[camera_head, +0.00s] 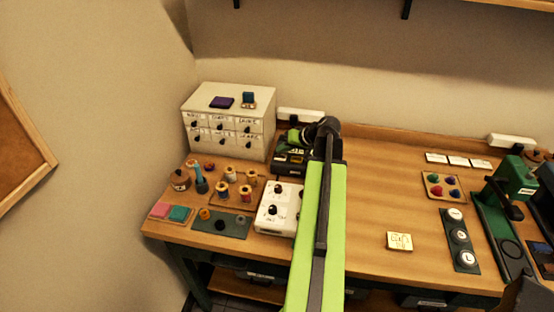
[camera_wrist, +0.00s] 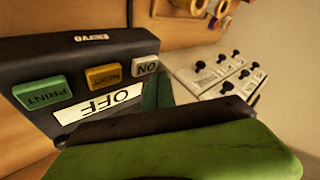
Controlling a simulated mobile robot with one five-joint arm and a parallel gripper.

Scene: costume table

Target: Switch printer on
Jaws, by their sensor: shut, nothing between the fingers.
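The printer (camera_head: 291,159) is a dark box on the table, beside the drawer cabinet and partly hidden by my arm. In the wrist view the printer (camera_wrist: 68,52) shows upside-down lettering, with a grey ON button (camera_wrist: 146,67), an amber NEXT button (camera_wrist: 109,76) and a green PRINT button (camera_wrist: 39,94). Its white display (camera_wrist: 98,105) reads OFF. My green and black gripper (camera_head: 296,137) is shut and empty, over or close to the printer. In the wrist view its body covers the bottom; whether it touches a button cannot be told.
A white drawer cabinet (camera_head: 228,125) stands behind left of the printer. A white box with knobs (camera_head: 279,208) stands in front. Thread spools (camera_head: 230,174) are to the left.

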